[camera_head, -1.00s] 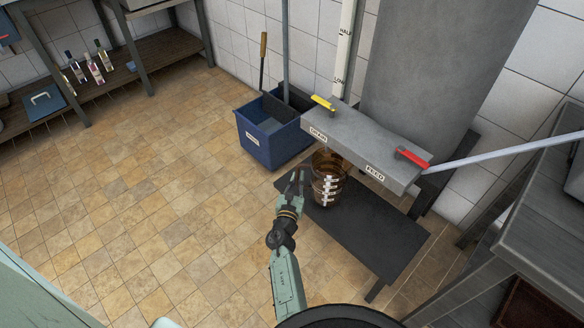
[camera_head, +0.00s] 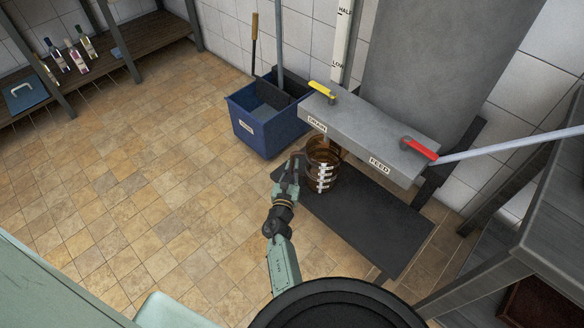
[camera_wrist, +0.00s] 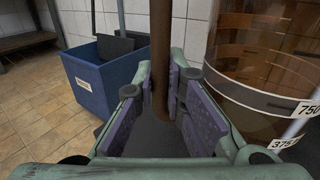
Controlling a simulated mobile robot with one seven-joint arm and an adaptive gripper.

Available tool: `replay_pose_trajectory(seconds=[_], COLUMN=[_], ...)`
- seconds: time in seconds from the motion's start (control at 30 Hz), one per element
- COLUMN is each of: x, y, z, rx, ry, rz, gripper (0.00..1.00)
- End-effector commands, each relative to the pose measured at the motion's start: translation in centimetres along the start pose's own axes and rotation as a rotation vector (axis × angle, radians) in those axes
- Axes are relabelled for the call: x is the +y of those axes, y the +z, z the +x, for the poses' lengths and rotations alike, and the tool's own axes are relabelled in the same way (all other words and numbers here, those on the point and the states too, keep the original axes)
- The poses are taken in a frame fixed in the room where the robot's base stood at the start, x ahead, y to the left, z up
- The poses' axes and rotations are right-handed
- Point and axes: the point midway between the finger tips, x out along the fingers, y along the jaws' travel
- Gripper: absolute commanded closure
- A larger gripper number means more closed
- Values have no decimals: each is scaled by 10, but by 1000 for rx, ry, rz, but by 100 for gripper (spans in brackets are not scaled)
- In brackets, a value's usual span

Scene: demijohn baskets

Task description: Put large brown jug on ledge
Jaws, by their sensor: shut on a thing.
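The large brown jug (camera_head: 322,158) is see-through amber with white measure labels. It is upright at the left end of a low dark ledge (camera_head: 375,220), under the front of a grey valve block. I cannot tell whether its base touches the ledge. My gripper (camera_head: 297,164) reaches it from the left. In the wrist view, my gripper (camera_wrist: 162,100) is shut around a brown upright bar (camera_wrist: 160,45), which looks like the jug's handle. The jug's body (camera_wrist: 265,65) stands to the right there, with labels 750 and 375.
The grey block (camera_head: 365,130) has a yellow lever (camera_head: 322,90) and a red lever (camera_head: 418,148), labelled DRAIN and FEED. A blue bucket (camera_head: 262,138) with a mop stands behind left. A grey counter (camera_head: 550,230) is at right. Floor at left is clear.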

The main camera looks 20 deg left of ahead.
Motion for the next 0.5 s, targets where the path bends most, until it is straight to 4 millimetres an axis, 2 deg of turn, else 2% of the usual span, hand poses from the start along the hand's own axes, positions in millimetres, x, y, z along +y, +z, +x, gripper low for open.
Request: replay_pose_trajectory(seconds=[0.1, 0.13, 0.4, 0.5], x=[0, 0, 0, 0], y=[-2, -3, -2, -2], z=[1, 0, 0, 0], rx=[-4, 0, 0, 0], ry=[-1, 0, 0, 0], rz=[-1, 0, 0, 0], gripper=[100, 88, 70, 69])
